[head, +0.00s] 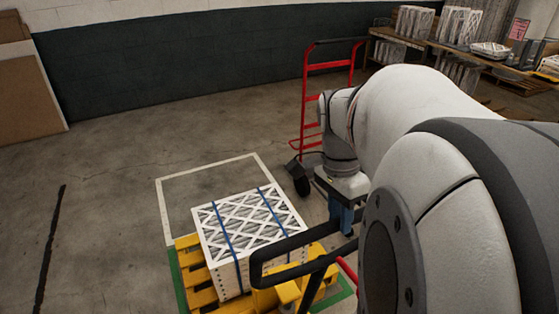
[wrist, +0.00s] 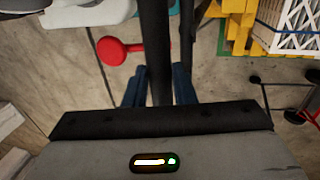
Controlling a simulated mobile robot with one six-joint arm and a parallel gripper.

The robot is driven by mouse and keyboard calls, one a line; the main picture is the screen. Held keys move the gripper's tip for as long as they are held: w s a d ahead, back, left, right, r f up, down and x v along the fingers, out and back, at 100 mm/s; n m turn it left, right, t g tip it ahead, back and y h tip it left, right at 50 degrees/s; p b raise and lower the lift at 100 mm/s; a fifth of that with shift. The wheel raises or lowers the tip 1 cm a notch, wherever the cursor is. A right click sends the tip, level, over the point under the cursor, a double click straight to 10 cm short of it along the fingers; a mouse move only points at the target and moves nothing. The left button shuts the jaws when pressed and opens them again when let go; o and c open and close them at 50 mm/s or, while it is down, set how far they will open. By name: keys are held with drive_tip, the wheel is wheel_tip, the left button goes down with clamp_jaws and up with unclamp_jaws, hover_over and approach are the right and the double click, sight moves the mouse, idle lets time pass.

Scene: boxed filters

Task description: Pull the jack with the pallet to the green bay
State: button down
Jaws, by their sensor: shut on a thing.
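The yellow pallet (head: 190,262) carries a box of filters (head: 245,225) with white lattice faces and blue straps. Green floor lines (head: 179,283) of the green bay show beside the pallet on the left and right; its near edge is out of view. The jack's yellow body (head: 290,292) is at the pallet's near right, under its black loop handle (head: 262,270). My gripper (head: 346,222) is at the handle's right end. In the wrist view, its blue fingers (wrist: 158,80) are shut on the black handle bar (wrist: 158,30). The pallet (wrist: 236,22) shows at top right there.
A white-outlined floor square (head: 208,170) lies just beyond the pallet. A red hand truck (head: 305,98) stands behind my arm. Shelving with filters (head: 460,55) is at the back right, and brown boards (head: 28,95) lean at the left. The floor left of the pallet is clear.

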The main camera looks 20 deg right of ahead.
drive_tip(key=shift+s, duration=0.2)
idle(0.3)
drive_tip(key=c, duration=1.2)
unclamp_jaws()
drive_tip(key=shift+s, duration=0.1)
drive_tip(key=shift+c, duration=0.2)
wheel_tip(320, 180, up, 8)
drive_tip(key=w, duration=0.1)
drive_tip(key=shift+w, duration=0.3)
drive_tip(key=shift+s+f, duration=0.1)
drive_tip(key=shift+f, duration=0.05)
